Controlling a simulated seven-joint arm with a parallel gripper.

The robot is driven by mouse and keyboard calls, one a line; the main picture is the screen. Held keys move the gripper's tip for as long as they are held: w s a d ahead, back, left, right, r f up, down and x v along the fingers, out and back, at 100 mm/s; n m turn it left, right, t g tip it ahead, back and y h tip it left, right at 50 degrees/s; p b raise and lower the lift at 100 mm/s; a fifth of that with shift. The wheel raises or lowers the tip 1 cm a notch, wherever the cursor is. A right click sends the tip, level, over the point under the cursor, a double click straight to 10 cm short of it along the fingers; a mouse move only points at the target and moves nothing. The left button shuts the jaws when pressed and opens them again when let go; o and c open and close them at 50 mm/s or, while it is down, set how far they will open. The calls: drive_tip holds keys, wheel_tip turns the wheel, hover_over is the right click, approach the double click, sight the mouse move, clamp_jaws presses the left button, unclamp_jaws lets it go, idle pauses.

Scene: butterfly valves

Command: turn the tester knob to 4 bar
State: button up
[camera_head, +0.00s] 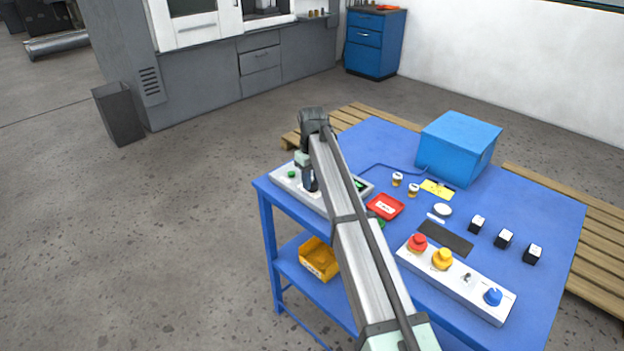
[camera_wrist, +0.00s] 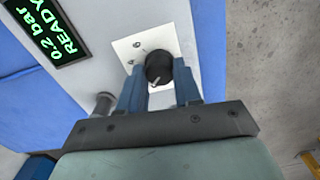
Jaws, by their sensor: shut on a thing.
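The tester (camera_head: 286,182) is a pale grey box at the left edge of the blue table, partly hidden by my arm. In the wrist view its dark display (camera_wrist: 47,30) reads 0.2 bar and READY in green. Its black round knob (camera_wrist: 158,66) sits on a white square plate with a few small marks. My gripper (camera_wrist: 159,82) is shut on the knob, with one blue finger on each side. A light pointer mark shows at the knob's near edge. In the head view, my gripper (camera_head: 309,181) points down at the tester, and the knob is hidden.
A control box (camera_head: 457,283) with red, yellow and blue knobs is at the front right. A red tray (camera_head: 385,206) lies beside my arm. A blue box (camera_head: 458,147) stands at the back. A short dark post (camera_wrist: 104,104) is near the left finger.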

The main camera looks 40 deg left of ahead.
drive_tip(key=m, duration=1.2)
idle(0.6)
drive_tip(key=o, duration=1)
drive_tip(key=shift+o, duration=0.2)
drive_tip(key=shift+r, duration=0.1)
wheel_tip(320, 180, up, 14)
drive_tip(key=shift+f, duration=0.2)
